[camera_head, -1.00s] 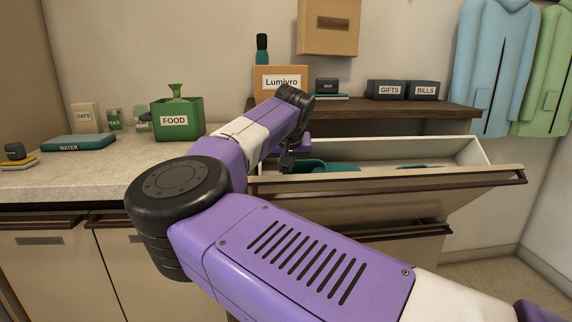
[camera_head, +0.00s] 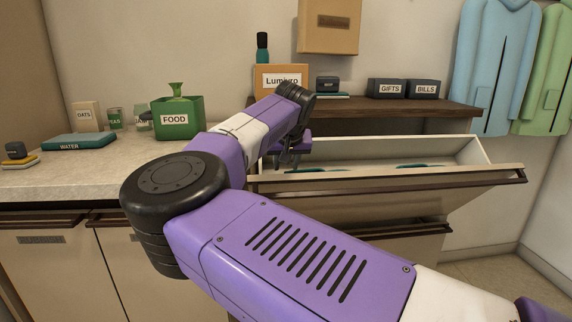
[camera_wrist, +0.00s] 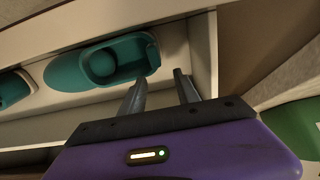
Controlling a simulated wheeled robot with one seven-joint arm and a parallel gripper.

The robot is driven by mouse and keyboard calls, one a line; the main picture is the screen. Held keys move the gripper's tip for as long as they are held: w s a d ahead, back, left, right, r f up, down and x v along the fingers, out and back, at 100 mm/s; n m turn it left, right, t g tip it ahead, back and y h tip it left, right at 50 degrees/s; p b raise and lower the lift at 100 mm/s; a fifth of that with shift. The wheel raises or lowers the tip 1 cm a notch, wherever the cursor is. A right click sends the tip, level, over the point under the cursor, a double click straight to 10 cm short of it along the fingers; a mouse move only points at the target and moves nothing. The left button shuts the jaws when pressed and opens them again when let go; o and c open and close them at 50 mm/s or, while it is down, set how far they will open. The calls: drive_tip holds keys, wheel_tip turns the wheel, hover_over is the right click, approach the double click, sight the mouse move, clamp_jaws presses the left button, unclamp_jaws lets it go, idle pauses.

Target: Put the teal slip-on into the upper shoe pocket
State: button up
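The upper shoe pocket (camera_head: 400,178) is tilted out, with its white inner wall showing. A teal slip-on (camera_wrist: 105,62) lies inside it in the wrist view, its opening facing the camera. In the head view only a sliver of it (camera_head: 322,170) shows above the pocket's front rim.
Left is a counter (camera_head: 85,170) with a green FOOD box (camera_head: 178,118). A lower pocket front (camera_head: 410,232) shows beneath.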

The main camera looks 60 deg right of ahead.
drive_tip(key=p+v, duration=0.5)
drive_tip(key=v, duration=1)
idle(0.3)
drive_tip(key=shift+s, duration=0.1)
idle(0.4)
